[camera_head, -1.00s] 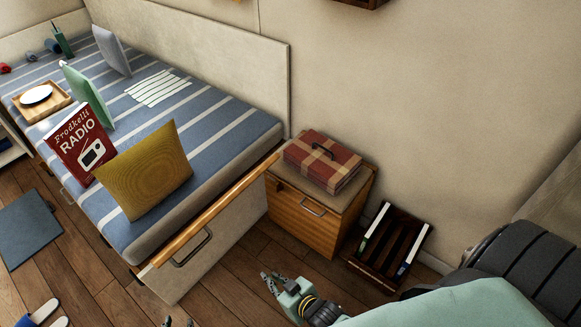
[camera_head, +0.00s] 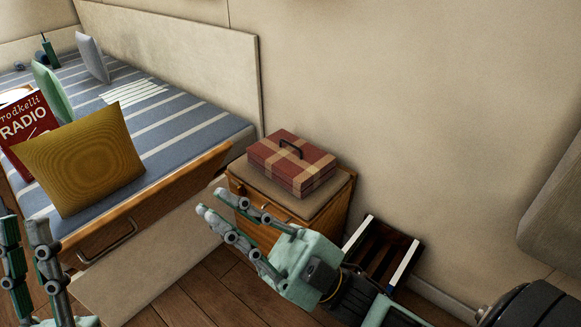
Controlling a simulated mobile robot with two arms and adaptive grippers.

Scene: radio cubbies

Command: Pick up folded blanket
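The folded blanket (camera_head: 291,163) appears to be the red and tan plaid bundle with a dark handle on top. It lies flat on a brownish pad on the small wooden cabinet. My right gripper (camera_head: 212,202) is in front of the cabinet and to the left of the blanket in the picture, fingers apart and empty. It covers part of the cabinet front and does not appear to touch the blanket. My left gripper (camera_head: 24,228) is at the lower left edge, fingers upright, apart and empty. Its base is partly cut off.
The wooden cabinet (camera_head: 330,212) stands against the wall beside the bed's wooden edge rail (camera_head: 150,200). A mustard cushion (camera_head: 80,160) and a red radio book (camera_head: 24,125) are on the bed. A dark slatted rack (camera_head: 378,250) stands on the floor right of the cabinet.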

